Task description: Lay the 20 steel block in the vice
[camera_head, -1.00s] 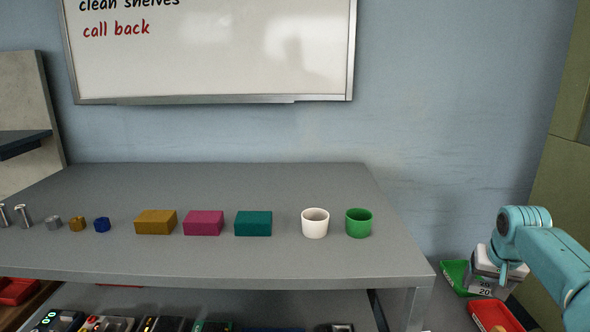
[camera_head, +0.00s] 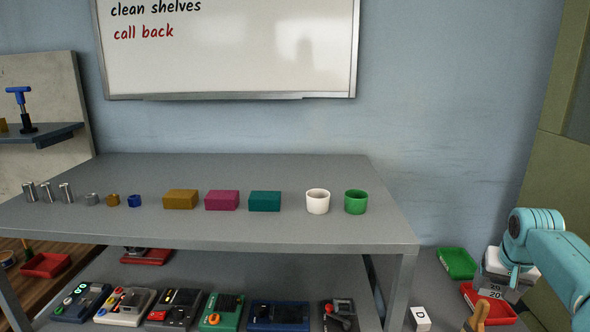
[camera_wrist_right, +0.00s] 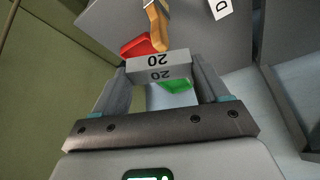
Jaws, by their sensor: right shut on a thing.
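The steel block marked 20 (camera_head: 494,291) is grey and held in my right gripper (camera_head: 505,275), at the right of the head view. In the right wrist view the block (camera_wrist_right: 158,66) lies across between the two fingers of my right gripper (camera_wrist_right: 160,82), which are shut on it. Its 20 marking shows on two faces. In the head view the arm partly covers the gripper and the block. No vice can be made out in these frames. My left gripper is not in view.
The grey cart top (camera_head: 230,228) carries bolts, nuts, coloured blocks, a white cup (camera_head: 317,201) and a green cup (camera_head: 355,201). Several devices stand on the shelf below. A green tray (camera_head: 456,262), a red tray (camera_head: 497,309) and a block marked D (camera_head: 420,319) are at the right.

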